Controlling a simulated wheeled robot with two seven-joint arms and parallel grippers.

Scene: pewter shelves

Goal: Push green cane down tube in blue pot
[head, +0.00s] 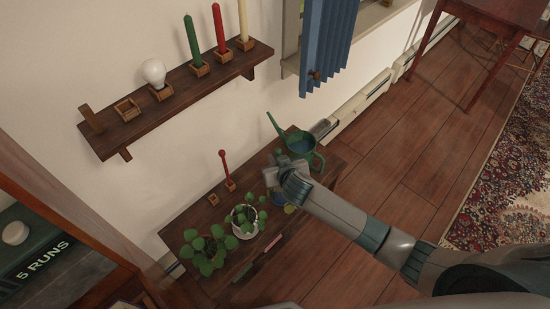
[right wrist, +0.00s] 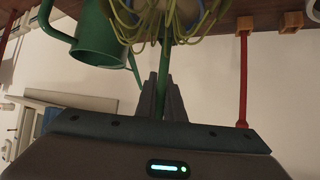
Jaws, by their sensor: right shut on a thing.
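My right gripper (head: 272,178) reaches over the low wooden table. In the right wrist view its two fingers (right wrist: 163,88) are shut on the upright green cane (right wrist: 166,58). The cane runs from the jaws into a mass of yellow-green trailing strands (right wrist: 150,22). The blue pot shows only as slivers of blue behind the strands (right wrist: 207,20). The tube and the cane's lower end are hidden there. In the head view my arm covers most of the pot and the cane. My left gripper is not in view.
A green watering can (head: 300,146) stands close beside the gripper. A red cane (head: 224,163) stands in a wooden block, with another block beside it. Leafy potted plants (head: 205,250) stand at the table's front left. A wall shelf (head: 172,96) holds candles and a bulb.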

